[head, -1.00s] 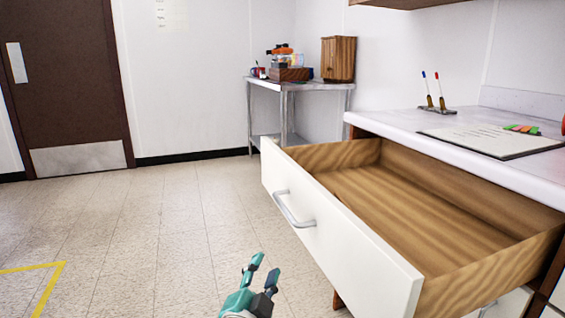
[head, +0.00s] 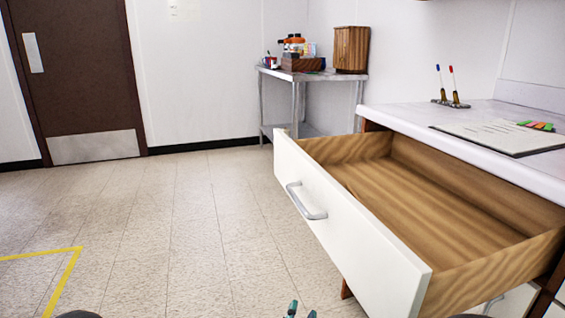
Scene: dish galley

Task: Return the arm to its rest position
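My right gripper (head: 301,311) shows only as two teal fingertips at the bottom edge of the head view. The tips are apart with nothing seen between them; the rest of the gripper is below the frame. It is over the floor side of the pulled-out drawer (head: 352,222), to the left of its white front and apart from its handle (head: 306,201). The drawer stands open and its wooden inside looks empty. My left gripper is not in view.
The counter (head: 400,112) above the drawer holds a clipboard (head: 490,137), coloured tabs (head: 536,126) and two pens in a holder (head: 450,101). A metal side table (head: 318,76) stands at the back. The tiled floor (head: 180,230) to the left is clear, with yellow tape (head: 65,275).

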